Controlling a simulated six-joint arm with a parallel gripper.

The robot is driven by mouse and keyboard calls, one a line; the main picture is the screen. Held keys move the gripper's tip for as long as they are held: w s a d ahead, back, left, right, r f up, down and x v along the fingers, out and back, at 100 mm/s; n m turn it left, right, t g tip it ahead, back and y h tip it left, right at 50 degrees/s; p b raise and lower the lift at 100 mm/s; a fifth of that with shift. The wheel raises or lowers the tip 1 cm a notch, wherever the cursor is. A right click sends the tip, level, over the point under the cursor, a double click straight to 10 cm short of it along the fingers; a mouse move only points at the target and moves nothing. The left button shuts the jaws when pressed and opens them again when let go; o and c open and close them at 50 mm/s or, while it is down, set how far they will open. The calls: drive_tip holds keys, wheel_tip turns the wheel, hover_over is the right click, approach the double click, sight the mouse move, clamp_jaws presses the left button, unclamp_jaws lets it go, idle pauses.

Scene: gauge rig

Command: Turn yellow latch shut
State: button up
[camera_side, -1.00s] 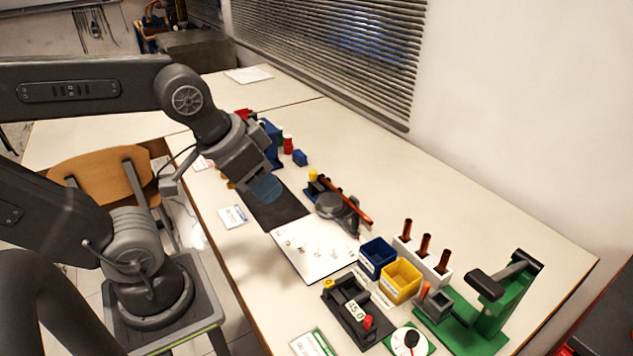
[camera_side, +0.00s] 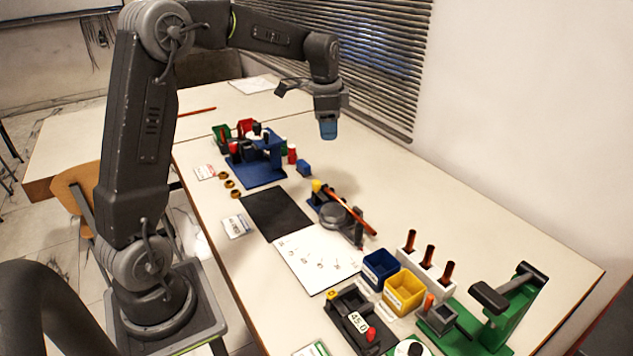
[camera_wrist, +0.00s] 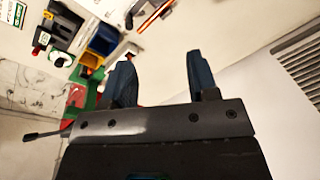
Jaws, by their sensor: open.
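My gripper (camera_side: 328,130) is raised over the back part of the table, near the blinds, holding nothing. In the wrist view its two blue fingers (camera_wrist: 161,82) stand apart with a clear gap. A small yellow part (camera_side: 317,186) sits upright at the back end of a dark fixture with a round grey piece and an orange rod. Another small yellow part (camera_side: 331,295) is on the dark block with the "45.0" display. I cannot tell which yellow part is the latch, or its turn position. My gripper is well apart from both.
A blue fixture (camera_side: 258,176) stands at the back left. A blue bin (camera_side: 380,270), a yellow bin (camera_side: 403,292), a white rack (camera_side: 427,268) with copper rods and a green press (camera_side: 515,310) fill the front right. The table's right strip is clear.

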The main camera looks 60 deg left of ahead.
sight(316, 182)
drive_tip(key=w+a+f+m+g, duration=0.15)
drive_tip(key=w+a+f, duration=0.25)
drive_tip(key=a+f, duration=0.65)
drive_tip(key=shift+m+h, duration=0.3)
drive_tip(key=shift+m, duration=0.25)
drive_tip(key=f, duration=0.9)
drive_tip(key=a+f, duration=0.1)
drive_tip(key=f, duration=0.3)
drive_tip(key=shift+f, duration=0.15)
drive_tip(key=shift+c, duration=0.4)
drive_tip(key=c, duration=0.8)
drive_tip(key=shift+c, duration=0.2)
